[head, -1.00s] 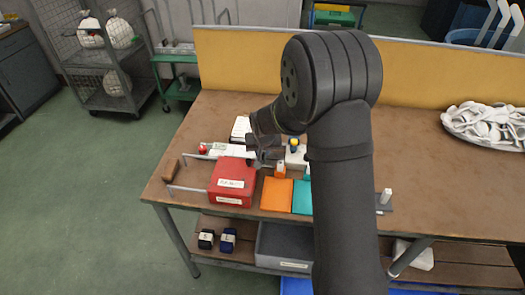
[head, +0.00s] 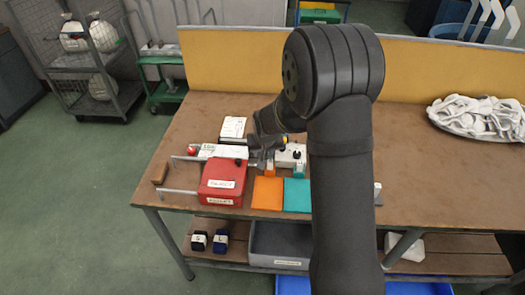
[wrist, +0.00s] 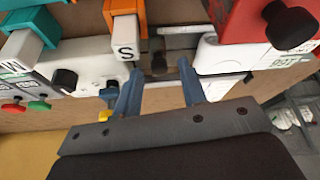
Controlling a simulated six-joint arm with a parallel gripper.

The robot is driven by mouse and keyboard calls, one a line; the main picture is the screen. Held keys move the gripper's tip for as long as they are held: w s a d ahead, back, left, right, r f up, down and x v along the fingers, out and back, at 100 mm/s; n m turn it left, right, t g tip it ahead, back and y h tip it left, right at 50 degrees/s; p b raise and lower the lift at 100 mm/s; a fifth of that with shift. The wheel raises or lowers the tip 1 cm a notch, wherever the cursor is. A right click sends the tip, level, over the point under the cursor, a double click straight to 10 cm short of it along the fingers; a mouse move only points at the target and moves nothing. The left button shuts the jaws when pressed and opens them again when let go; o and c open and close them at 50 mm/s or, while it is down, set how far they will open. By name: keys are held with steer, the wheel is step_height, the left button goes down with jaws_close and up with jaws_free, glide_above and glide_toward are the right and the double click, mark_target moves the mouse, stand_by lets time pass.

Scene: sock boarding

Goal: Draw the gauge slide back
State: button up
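My gripper (wrist: 160,92) has its two blue fingers apart, with nothing gripped between them. In the head view my gripper (head: 264,156) hangs over the white fixture (head: 292,154), partly hidden by my arm. In the wrist view a dark post (wrist: 158,60) on a dark rail shows just beyond the gap between the fingertips; it may be the gauge slide, but I cannot tell surely. An orange block with a white end marked S (wrist: 125,40) stands close by. The white fixture (wrist: 98,68) carries a black knob, left of the fingers.
A red box (head: 222,182) with a black knob stands left of my gripper. Orange (head: 267,194) and teal (head: 297,196) pads lie at the table front. A grey tray (head: 280,245) sits on the lower shelf. The table's right side is mostly clear, with a white heap (head: 482,117) at the back.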

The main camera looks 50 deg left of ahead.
steer(key=shift+r, duration=0.15)
steer(key=v, duration=1.7)
steer(key=shift+a, duration=0.1)
steer(key=x, duration=1.7)
steer(key=v, duration=1.7)
